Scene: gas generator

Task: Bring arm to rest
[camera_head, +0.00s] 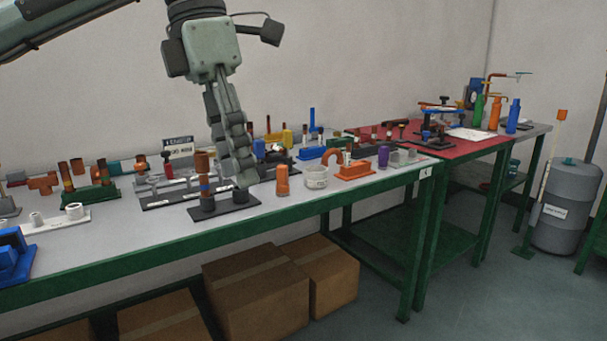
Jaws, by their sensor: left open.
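My left gripper (238,168) hangs from the upper left over the grey-topped green workbench (130,247). Its fingers point down and reach close to a dark stand (222,209) near the bench's front edge. A copper-coloured upright part (203,172) stands on that stand, just left of the fingers. One finger hides part of the other, and I see nothing held between them. Whether the fingertips touch the short dark peg on the stand, I cannot tell. My right gripper is not in view.
An orange cylinder (282,180) and a white cup (316,177) stand right of the gripper. A blue part (14,254) lies at the left edge. A red-topped table (448,148) adjoins on the right. Cardboard boxes (257,291) sit below. A grey tank (567,207) stands far right.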

